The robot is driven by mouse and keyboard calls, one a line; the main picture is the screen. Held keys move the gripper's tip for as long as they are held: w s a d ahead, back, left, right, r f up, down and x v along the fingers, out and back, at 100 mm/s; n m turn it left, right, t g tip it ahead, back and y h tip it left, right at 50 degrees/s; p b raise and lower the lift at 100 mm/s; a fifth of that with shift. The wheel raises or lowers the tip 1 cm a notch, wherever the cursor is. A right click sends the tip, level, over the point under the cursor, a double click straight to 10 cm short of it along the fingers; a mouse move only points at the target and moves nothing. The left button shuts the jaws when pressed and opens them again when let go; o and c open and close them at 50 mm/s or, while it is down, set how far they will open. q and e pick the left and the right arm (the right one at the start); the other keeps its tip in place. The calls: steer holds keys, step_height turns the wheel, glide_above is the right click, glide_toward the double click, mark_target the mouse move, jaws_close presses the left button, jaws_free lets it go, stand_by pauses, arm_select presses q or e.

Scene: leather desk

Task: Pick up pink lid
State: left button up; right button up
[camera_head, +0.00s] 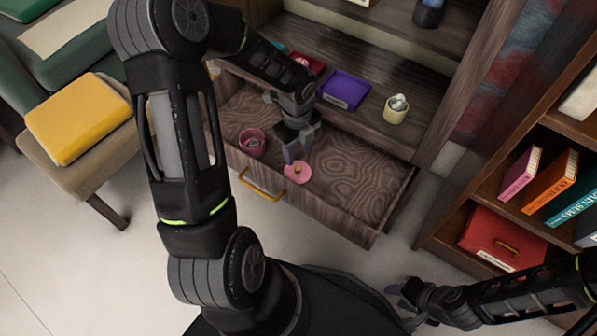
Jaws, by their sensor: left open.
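The pink lid (298,173) is a small round disc with a knob. It lies in the open wooden drawer (362,190), near its front wall. A pink pot (251,142) stands to its left in the same drawer. My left gripper (297,152) reaches down into the drawer and is open, with its fingertips just above or at the lid's far edge. I cannot tell whether they touch it. My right gripper (401,298) is low at the bottom right, away from the drawer, and its jaw state is unclear.
Above the drawer, a shelf holds a purple tray (343,91), a red item (306,66) and a cream cup (396,108). A bookcase (463,198) stands at the right. The drawer's right part is clear. A yellow cushion (78,117) lies at the left.

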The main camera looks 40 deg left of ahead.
mark_target(298, 168)
arm_select(q)
steer(key=shift+f, duration=0.85)
step_height(298, 168, down, 5)
steer(key=b, duration=0.3)
steer(key=shift+s+d+f, duration=0.1)
steer(key=shift+f, duration=0.05)
jaws_close()
stand_by(0.4)
